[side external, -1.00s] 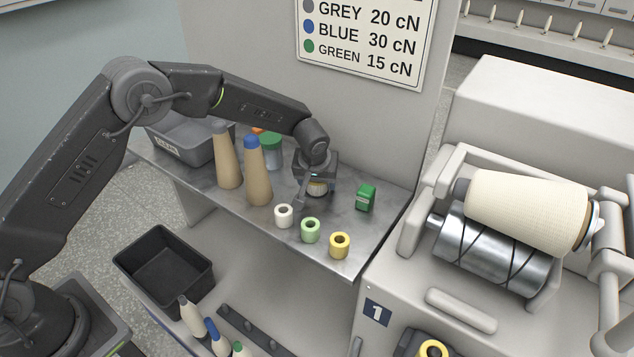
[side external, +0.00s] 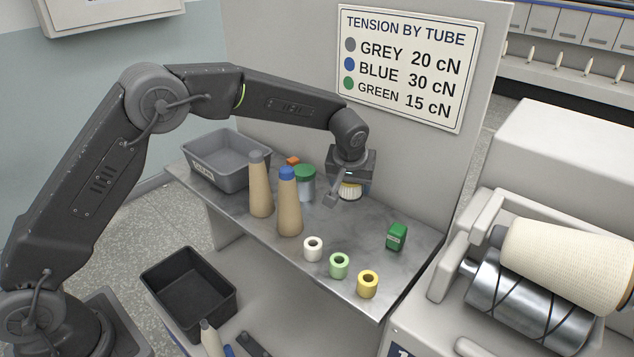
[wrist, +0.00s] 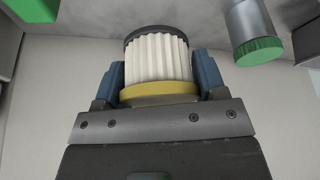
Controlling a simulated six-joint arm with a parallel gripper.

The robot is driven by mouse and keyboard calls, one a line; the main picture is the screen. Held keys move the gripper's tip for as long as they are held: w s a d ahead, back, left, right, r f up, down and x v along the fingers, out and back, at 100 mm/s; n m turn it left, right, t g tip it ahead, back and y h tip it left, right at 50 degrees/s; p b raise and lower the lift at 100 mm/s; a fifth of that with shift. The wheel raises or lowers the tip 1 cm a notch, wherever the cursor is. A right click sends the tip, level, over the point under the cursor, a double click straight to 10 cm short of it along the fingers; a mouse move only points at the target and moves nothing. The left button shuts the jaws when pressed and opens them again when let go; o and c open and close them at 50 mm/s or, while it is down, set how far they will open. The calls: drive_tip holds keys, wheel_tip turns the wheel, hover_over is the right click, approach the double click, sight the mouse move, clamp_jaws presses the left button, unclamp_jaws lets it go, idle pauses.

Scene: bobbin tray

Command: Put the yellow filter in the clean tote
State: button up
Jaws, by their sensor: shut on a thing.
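My gripper (wrist: 160,85) is shut on the filter (wrist: 157,58), a white pleated cylinder with a yellow band at the gripper end and a dark rim at the other. In the side external view the filter (side external: 350,190) hangs below my gripper (side external: 350,182), above the back of the metal shelf, right of the green-lidded jar. A grey tote (side external: 228,182) with a label on its front stands at the shelf's far left end; the label is too small to read. A black tote (side external: 188,312) sits lower, below the shelf.
Two tall cones, one grey-tipped (side external: 259,190) and one blue-tipped (side external: 289,208), and a green-lidded jar (side external: 305,187) stand between my gripper and the grey tote. White, green and yellow rings line the shelf's front; a green box (side external: 397,237) stands right.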

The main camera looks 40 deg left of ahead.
wheel_tip(320, 180, up, 8)
drive_tip(key=shift+f, duration=0.2)
drive_tip(key=s+a, duration=0.2)
drive_tip(key=a, duration=2.5)
drive_tip(key=s+a+m, duration=0.1)
drive_tip(key=s+a, duration=0.5)
drive_tip(key=a, duration=0.4)
drive_tip(key=s+a, duration=0.6)
drive_tip(key=a, duration=0.5)
approach(232, 164)
drive_tip(key=shift+w+a+f, duration=0.55)
drive_tip(key=shift+w+f, duration=0.25)
drive_tip(key=shift+f, duration=0.05)
drive_tip(key=shift+w+d+f, duration=0.15)
drive_tip(key=shift+w+f, duration=0.1)
drive_tip(key=shift+f, duration=1.9)
